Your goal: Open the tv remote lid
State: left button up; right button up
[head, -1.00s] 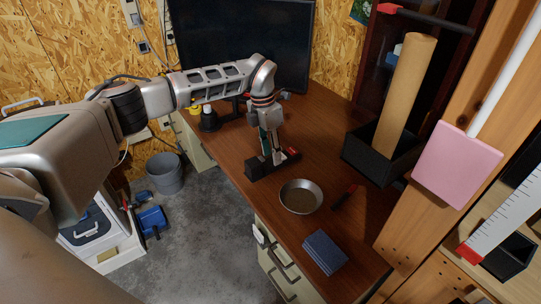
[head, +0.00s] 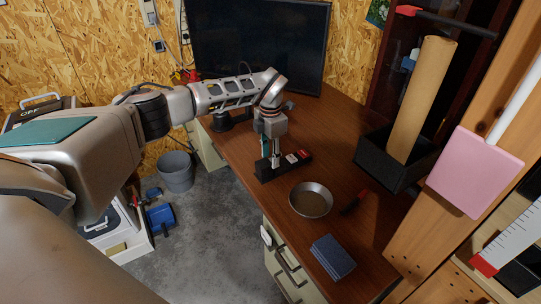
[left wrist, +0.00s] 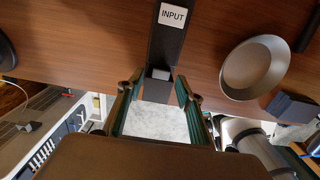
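The TV remote (head: 296,160) is a long dark bar lying on the brown desk, with a red patch and a white label on top. In the left wrist view the remote (left wrist: 167,45) shows a white "INPUT" label and a small grey block near its near end. My left gripper (head: 270,163) points down over the remote's left end. In the left wrist view the gripper (left wrist: 157,90) is open, its green-sided fingers apart on either side of that end. Contact cannot be told. Which part is the lid is unclear. My right gripper is not in view.
A metal bowl (head: 311,200) sits close in front of the remote. A red-and-black tool (head: 354,202) and a dark blue block (head: 332,257) lie nearby. A black bin (head: 391,164) holds a cardboard tube. The desk's left edge is close to the remote.

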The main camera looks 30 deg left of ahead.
pick_arm(q)
jog(key=c, duration=0.7)
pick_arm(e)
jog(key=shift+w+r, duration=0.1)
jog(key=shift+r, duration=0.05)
pick_arm(q)
jog(key=shift+r, duration=0.1)
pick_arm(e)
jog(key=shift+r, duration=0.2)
